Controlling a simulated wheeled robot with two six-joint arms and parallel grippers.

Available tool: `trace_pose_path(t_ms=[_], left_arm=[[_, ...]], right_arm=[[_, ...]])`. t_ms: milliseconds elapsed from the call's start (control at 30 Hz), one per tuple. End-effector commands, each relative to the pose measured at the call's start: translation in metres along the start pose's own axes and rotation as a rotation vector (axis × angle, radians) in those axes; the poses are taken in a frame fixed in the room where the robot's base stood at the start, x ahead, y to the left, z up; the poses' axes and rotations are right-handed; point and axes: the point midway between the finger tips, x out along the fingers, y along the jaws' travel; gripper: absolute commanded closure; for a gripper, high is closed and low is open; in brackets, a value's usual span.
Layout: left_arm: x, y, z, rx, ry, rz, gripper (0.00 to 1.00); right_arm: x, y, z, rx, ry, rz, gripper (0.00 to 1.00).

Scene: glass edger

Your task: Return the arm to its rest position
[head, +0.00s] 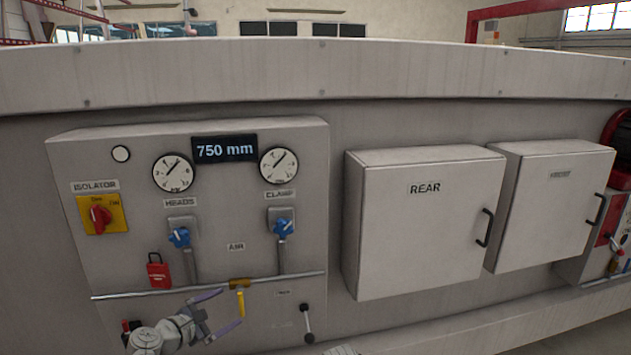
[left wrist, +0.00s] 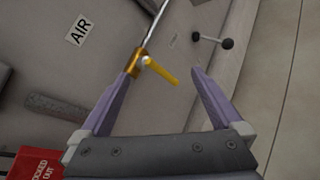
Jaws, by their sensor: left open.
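My left gripper (head: 230,308) is low in the head view, in front of the lower part of the grey control panel (head: 130,225). Its two purple fingers are apart with nothing held between them. In the left wrist view the open fingers (left wrist: 165,75) point toward a brass valve with a yellow lever (left wrist: 162,72). The lever appears between the fingertips, with no clear contact. In the head view the yellow lever (head: 241,302) hangs down across the horizontal pipe (head: 200,286), just beyond the fingertips. My right gripper cannot be made out.
A red padlock (head: 158,272) hangs left of the gripper. A black-knobbed lever (head: 308,322) stands out to the right. Blue valve handles (head: 180,237) sit above. The closed REAR cabinet (head: 420,230) juts out at the right. A red and yellow isolator switch (head: 101,216) is upper left.

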Motion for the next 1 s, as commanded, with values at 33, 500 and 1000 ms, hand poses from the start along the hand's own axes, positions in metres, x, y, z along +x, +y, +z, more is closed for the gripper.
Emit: trace_pose_path(t_ms=[33,500,1000], left_arm=[[0.014,-0.036,0.014,0.137,0.002,-0.109,0.00],[-0.012,-0.291,0.031,1.577,-0.203,-1.221,0.00],[-0.050,-0.311,0.025,1.959,-0.335,-1.607,0.00]], right_arm=[[0.000,0.000,0.000,0.000,0.000,0.000,1.00],[0.000,0.000,0.000,0.000,0.000,0.000,1.00],[0.000,0.000,0.000,0.000,0.000,0.000,1.00]])
